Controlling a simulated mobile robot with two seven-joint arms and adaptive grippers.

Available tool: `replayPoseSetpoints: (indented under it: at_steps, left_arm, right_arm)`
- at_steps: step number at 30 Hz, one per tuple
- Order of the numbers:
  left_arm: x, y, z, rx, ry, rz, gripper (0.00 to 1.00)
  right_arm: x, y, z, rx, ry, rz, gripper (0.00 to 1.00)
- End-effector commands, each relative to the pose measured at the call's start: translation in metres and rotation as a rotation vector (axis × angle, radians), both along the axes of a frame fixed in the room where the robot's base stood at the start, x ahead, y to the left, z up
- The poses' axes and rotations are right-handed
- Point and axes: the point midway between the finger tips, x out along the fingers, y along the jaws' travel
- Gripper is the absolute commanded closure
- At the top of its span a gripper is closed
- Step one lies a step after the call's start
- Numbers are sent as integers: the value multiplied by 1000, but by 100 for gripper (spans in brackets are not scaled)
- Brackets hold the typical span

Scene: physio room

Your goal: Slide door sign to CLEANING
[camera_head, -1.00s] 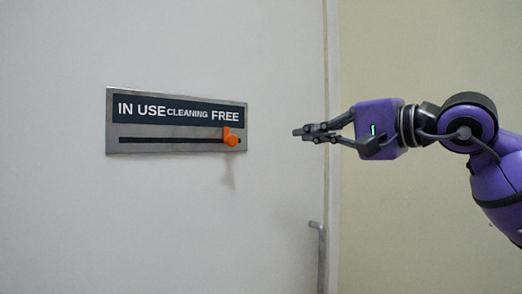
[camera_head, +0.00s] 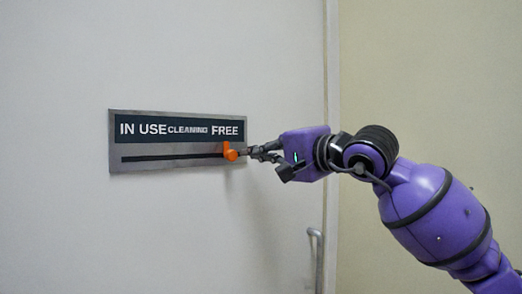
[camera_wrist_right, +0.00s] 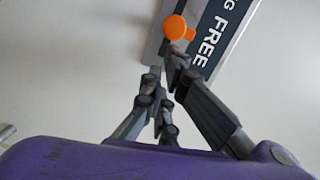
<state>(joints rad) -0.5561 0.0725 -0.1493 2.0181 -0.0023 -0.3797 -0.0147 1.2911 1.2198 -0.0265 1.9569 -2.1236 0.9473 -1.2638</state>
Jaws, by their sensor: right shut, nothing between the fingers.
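The door sign (camera_head: 116,163) is a grey metal plate on the white door, with a dark band reading IN USE, CLEANING and FREE from left to right. An orange slider knob (camera_head: 230,151) sits at the right end of the slot, below FREE. My right gripper (camera_head: 252,153) is shut and empty, its fingertips at the right side of the knob; I cannot tell whether they touch. In the right wrist view the knob (camera_wrist_right: 175,27) shows just beyond the fingertips (camera_wrist_right: 168,62), beside the word FREE. My left gripper is not in view.
The white door (camera_head: 60,230) is flat and clear around the sign. A metal door handle (camera_head: 317,258) is at the lower right, below my right arm. The door frame edge (camera_head: 331,60) and a beige wall (camera_head: 430,80) lie to the right.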

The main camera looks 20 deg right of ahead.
Motion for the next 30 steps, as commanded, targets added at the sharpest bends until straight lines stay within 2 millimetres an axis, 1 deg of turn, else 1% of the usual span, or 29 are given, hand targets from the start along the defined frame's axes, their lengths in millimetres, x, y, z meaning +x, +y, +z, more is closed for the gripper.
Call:
replayPoseSetpoints:
  at_steps: [4, 9, 11, 14, 18, 21, 24, 30]
  left_arm:
    - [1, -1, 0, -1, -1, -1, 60]
    - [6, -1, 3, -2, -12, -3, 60]
    - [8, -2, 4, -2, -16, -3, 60]
    - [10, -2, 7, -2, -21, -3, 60]
    - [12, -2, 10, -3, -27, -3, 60]
    - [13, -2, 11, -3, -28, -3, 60]
    - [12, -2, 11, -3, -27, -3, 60]
    - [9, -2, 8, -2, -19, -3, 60]
  right_arm:
    - [0, 1, -1, 1, 0, 0, 100]
    - [0, 1, -1, 1, 0, 0, 100]
    - [-1, 4, 0, 0, 0, 1, 100]
    - [-7, 20, 0, -2, 0, 5, 100]
    - [-19, 52, 1, -2, -2, 6, 100]
    - [-25, 70, 1, -1, -1, 4, 100]
    - [-28, 79, 0, 0, -1, 2, 100]
    - [-29, 81, -1, 1, 1, -1, 100]
